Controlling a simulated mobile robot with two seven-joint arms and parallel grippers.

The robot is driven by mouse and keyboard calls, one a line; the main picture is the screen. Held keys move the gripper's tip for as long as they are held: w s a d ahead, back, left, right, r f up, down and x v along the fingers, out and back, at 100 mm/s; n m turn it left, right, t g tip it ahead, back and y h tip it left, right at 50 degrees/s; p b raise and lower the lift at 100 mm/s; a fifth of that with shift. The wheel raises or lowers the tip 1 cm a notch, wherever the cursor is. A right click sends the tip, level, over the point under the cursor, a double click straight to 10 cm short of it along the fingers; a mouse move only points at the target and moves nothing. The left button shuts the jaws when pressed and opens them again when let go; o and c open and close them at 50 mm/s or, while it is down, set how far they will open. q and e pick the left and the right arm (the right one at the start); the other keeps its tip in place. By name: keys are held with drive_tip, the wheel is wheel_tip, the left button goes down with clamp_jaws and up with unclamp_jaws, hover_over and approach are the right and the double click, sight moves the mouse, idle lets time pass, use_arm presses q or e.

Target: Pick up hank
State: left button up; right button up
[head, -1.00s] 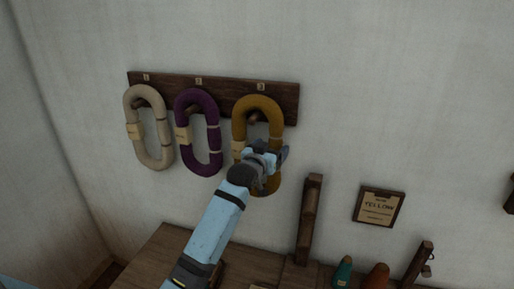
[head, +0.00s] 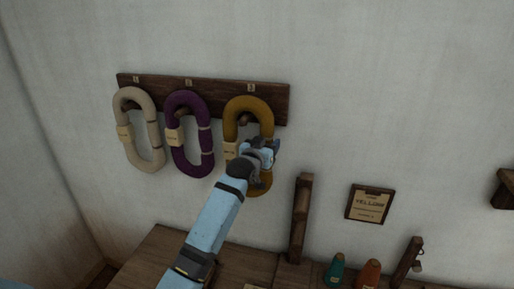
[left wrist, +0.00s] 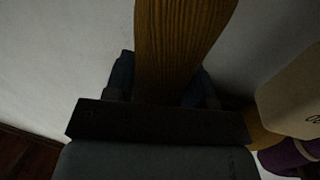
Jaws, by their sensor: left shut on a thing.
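The yellow hank (head: 249,104) hangs from the right peg of the wall rack, under the label 3. It has a pale tag on its left side. My left gripper (head: 266,147) is shut on the right side of this hank, at its lower half. In the left wrist view the yellow yarn (left wrist: 182,45) runs between the two fingers, and the pale tag (left wrist: 292,98) shows at the right. The fingertips are partly hidden behind the yarn. My right gripper is not in view.
A purple hank (head: 176,105) and a cream hank (head: 126,98) hang left of it on the wooden rack (head: 281,105). Below is a wooden table (head: 150,262) with a post (head: 300,220) and coloured cones (head: 336,270). A "YELLOW" card (head: 370,203) hangs on the wall.

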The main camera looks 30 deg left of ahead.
sight(267, 134)
use_arm(q)
drive_tip(key=shift+r, duration=0.15)
drive_tip(key=shift+r, duration=0.2)
wheel_tip(267, 134, up, 3)
drive_tip(key=shift+s+f+b, duration=0.1)
drive_tip(key=shift+b, duration=0.5)
drive_tip(key=s+d+b, duration=0.1)
drive_tip(key=s+b, duration=0.1)
drive_tip(key=s, duration=1.5)
drive_tip(key=shift+s+b, duration=0.3)
drive_tip(key=shift+s, duration=0.05)
